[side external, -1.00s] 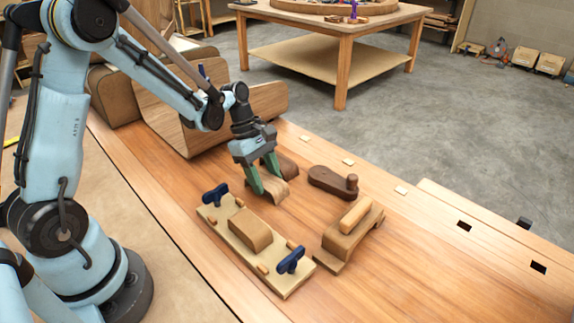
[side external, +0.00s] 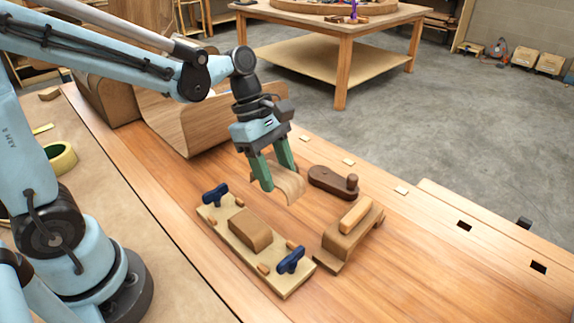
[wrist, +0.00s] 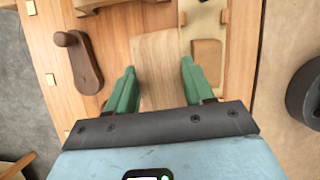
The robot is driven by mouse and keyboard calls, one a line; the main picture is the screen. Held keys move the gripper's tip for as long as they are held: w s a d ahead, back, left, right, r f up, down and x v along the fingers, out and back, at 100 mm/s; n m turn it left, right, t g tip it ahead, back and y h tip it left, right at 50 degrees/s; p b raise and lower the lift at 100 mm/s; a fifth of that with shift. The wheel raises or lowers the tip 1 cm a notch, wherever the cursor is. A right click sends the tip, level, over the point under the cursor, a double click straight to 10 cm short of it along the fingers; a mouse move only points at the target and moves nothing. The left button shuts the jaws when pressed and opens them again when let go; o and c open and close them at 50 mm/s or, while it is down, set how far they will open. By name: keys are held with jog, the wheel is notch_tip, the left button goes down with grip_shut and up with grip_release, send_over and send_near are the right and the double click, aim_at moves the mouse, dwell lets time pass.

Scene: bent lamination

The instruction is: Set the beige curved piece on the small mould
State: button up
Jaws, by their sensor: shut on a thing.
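The beige curved piece (side external: 290,185) is held between the green fingers of my gripper (side external: 280,178), arched and apparently just above the bench. In the wrist view the piece (wrist: 158,62) lies between the fingertips of my gripper (wrist: 160,85). The small mould (side external: 250,230) is a raised tan block on a pale board (side external: 275,278), in front and to the left of the held piece. Two blue clamp handles (side external: 215,194) (side external: 290,261) stand at the board's ends. Nothing lies on the block. The mould also shows at the right of the wrist view (wrist: 207,62).
A dark brown tool with a knob (side external: 328,180) lies right of my gripper. A wooden block with a pale bar on top (side external: 352,220) stands at the mould's right. Large curved wood panels (side external: 185,120) stand behind to the left.

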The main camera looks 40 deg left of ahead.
jog(key=shift+s+d+r, duration=0.25)
jog(key=shift+d+r, duration=0.05)
jog(key=shift+d, duration=0.15)
jog(key=shift+s+d+r, duration=0.1)
jog(key=shift+s+r, duration=0.05)
jog(key=shift+s, duration=0.1)
jog(key=s+a+m, duration=0.1)
jog(key=s, duration=0.4)
send_over(250, 223)
jog(key=shift+a+f, duration=0.15)
jog(key=shift+f, duration=1.1)
jog(key=shift+a+f, duration=0.15)
jog(key=shift+f, duration=1.05)
jog(key=shift+f, duration=1.65)
dwell(0.5)
jog(key=o, duration=1.1)
jog(key=shift+o, duration=0.3)
jog(key=shift+o, duration=1.4)
